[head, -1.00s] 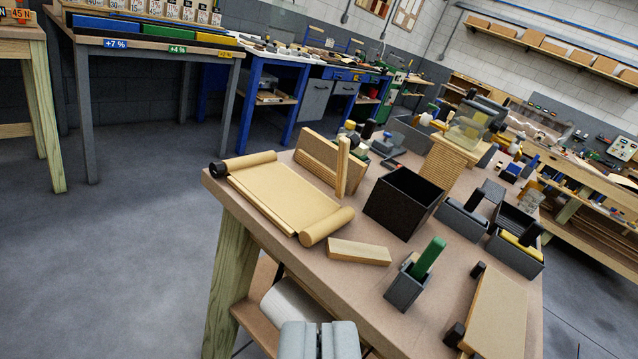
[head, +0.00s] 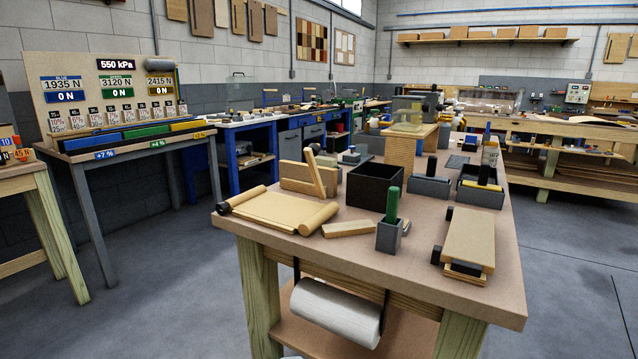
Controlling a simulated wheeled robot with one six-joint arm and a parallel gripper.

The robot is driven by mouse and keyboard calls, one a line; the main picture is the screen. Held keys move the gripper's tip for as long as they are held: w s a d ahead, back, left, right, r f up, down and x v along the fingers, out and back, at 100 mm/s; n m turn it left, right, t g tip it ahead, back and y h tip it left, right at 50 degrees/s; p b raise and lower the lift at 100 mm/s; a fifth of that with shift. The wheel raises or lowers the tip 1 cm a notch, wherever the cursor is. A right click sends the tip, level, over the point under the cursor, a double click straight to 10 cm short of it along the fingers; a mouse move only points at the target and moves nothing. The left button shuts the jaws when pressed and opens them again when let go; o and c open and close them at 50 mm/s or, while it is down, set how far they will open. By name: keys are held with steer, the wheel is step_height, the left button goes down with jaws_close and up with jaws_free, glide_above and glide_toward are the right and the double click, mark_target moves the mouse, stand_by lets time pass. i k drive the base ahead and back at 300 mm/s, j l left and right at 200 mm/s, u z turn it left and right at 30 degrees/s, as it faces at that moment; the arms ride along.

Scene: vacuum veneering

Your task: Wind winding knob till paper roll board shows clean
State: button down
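The paper roll board (head: 276,209) lies at the near left corner of the workbench. It is a flat tan panel between two rolls, one at the back left and a thicker one (head: 318,217) at the front right. A dark round winding knob (head: 224,207) sits on the left end of the back roll, close to the bench edge. The panel looks plain tan; at this distance I cannot tell paper from bare board. My gripper is not clearly visible in this view.
The workbench (head: 410,268) also holds a black open box (head: 374,186), a grey holder (head: 389,236) with a green-handled tool, a wooden strip (head: 348,229) and a sanding-type block (head: 469,238). A white roll (head: 335,310) hangs below the front edge. Floor at left is open.

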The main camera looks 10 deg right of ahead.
mark_target(222, 207)
steer(key=k+u, duration=0.1)
steer(key=u, duration=0.6)
steer(key=k+j+u, duration=0.1)
steer(key=u, duration=0.3)
steer(key=l+u, duration=0.25)
steer(key=l, duration=0.3)
steer(key=l+u, duration=0.2)
steer(key=l, duration=0.35)
steer(key=k+l+u, duration=0.25)
steer(key=l, duration=0.3)
steer(key=k+l, duration=0.1)
steer(key=l, duration=0.65)
steer(key=k+l, duration=0.1)
steer(key=l, duration=1.4)
steer(key=k+l, duration=0.15)
steer(key=l, duration=0.55)
steer(key=j+z, duration=0.15)
steer(key=j, duration=0.55)
steer(key=j+z, duration=0.2)
steer(key=j, duration=0.45)
steer(key=k+j+z, duration=0.15)
steer(key=j, duration=0.55)
